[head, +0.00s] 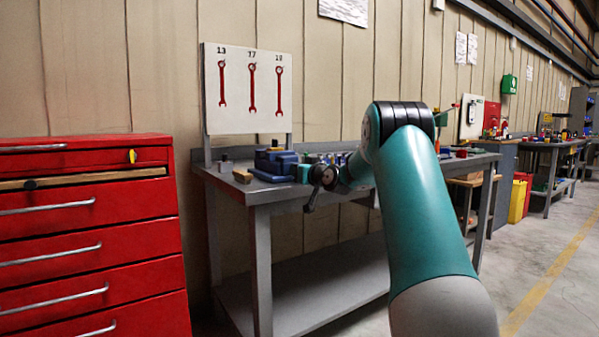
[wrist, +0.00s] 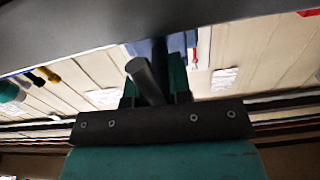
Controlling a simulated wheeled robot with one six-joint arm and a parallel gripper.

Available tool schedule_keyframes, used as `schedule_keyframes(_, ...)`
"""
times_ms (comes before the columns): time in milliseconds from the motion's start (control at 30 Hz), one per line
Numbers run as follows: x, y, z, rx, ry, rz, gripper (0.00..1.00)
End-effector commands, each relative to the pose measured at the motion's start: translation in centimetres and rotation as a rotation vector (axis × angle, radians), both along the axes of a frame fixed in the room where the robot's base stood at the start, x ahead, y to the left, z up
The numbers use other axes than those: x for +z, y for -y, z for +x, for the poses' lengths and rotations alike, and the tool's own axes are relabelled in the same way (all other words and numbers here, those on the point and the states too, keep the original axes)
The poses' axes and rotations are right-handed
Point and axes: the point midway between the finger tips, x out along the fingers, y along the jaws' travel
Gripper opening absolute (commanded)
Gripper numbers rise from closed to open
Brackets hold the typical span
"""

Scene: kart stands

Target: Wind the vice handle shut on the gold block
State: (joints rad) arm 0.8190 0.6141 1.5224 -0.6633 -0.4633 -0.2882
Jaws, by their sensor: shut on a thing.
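The blue vice (head: 275,164) stands on the left part of the grey workbench in the head view. Part of it shows behind my fingers in the wrist view (wrist: 176,43). A small tan-gold block (head: 242,175) is at the vice's left side; whether the jaws touch it I cannot tell. My gripper (head: 303,173) is at the vice's right side. In the wrist view my gripper (wrist: 157,92) is shut on the grey round bar of the vice handle (wrist: 144,78), which slants up between the fingers. The handle is hidden in the head view.
The bench top (head: 262,194) has a bare front edge left of my arm. A wrench board (head: 250,90) stands behind the vice. A red drawer cabinet (head: 90,235) stands to the left. Small items lie along the back of the bench.

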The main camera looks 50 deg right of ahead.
Motion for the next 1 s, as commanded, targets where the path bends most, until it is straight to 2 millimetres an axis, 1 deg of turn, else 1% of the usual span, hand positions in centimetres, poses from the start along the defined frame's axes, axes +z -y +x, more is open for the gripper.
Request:
schedule_keyframes(33,-0.1,0.1,0.0,-0.002,-0.003,0.002,0.0)
schedule_keyframes(67,-0.1,0.1,0.0,-0.002,-0.003,0.002,0.26)
schedule_keyframes(100,-0.1,0.1,0.0,-0.001,-0.003,0.002,0.35)
schedule_keyframes(133,-0.1,0.1,0.0,-0.001,-0.002,0.001,0.42)
schedule_keyframes(167,-0.1,0.0,0.0,-0.001,-0.002,0.001,0.45)
schedule_keyframes(433,0.0,0.0,-0.1,-0.001,0.0,0.001,0.45)
schedule_keyframes(567,0.0,-0.1,-1.0,-0.002,0.0,0.001,0.45)
schedule_keyframes(667,0.0,-0.5,-2.7,-0.004,-0.001,0.001,0.45)
schedule_keyframes(1000,-0.1,-2.5,-11.1,-0.006,-0.001,0.002,0.45)
